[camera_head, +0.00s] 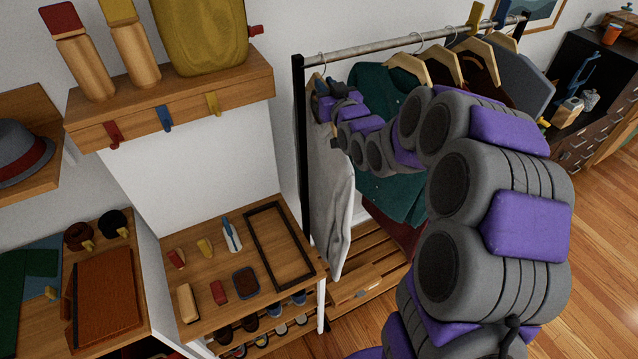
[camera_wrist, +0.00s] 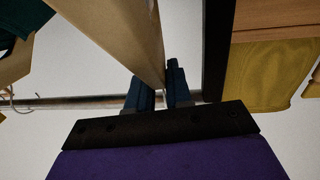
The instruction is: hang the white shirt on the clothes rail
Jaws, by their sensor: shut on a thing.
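The white shirt (camera_head: 331,196) hangs upright on a wooden hanger near the left end of the clothes rail (camera_head: 375,47) in the head view. My gripper (camera_head: 322,100) is at the shirt's shoulder, just below the rail, partly hidden by my arm. In the wrist view my gripper (camera_wrist: 157,90) is shut on the pale wooden hanger (camera_wrist: 120,35), whose bar lies between the dark fingers. The hanger's hook shows at the rail in the head view; I cannot tell whether it bears on it. The rail (camera_wrist: 70,102) crosses behind my gripper in the wrist view.
A green shirt (camera_head: 378,88) and other clothes on wooden hangers fill the rail to the right. The black rail post (camera_head: 302,150) stands close left. A slatted wooden base (camera_head: 365,262) lies below.

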